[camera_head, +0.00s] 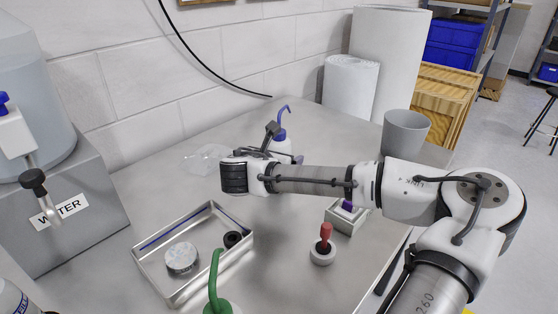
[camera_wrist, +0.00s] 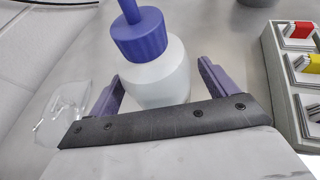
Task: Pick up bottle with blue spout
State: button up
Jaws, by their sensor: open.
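The bottle with the blue spout (camera_head: 281,146) stands upright towards the back of the steel counter in the head view, partly hidden behind my arm. In the wrist view the white bottle (camera_wrist: 158,75) has a blue-purple cap and spout base. My gripper (camera_wrist: 161,70) is open, with one purple finger on each side of the bottle's body. The bottle stands between the fingers, with a visible gap on the right; contact on the left is unclear. Its lower part is hidden by the gripper's dark edge. My fingers are mostly hidden in the head view.
A clear crumpled-looking item (camera_head: 205,158) lies left of the bottle. A metal tray (camera_head: 165,289), a green-spouted bottle (camera_head: 218,300) and a red-handled tool (camera_head: 323,250) are nearer. A grey box with colored pieces (camera_wrist: 292,95) is right. A grey bin (camera_head: 405,133) and white rolls (camera_head: 350,88) stand behind.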

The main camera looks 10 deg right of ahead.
jog(key=shift+w+d+f, duration=0.1)
jog(key=shift+w+d, duration=0.05)
jog(key=c, duration=0.8)
jog(key=shift+r, duration=0.2)
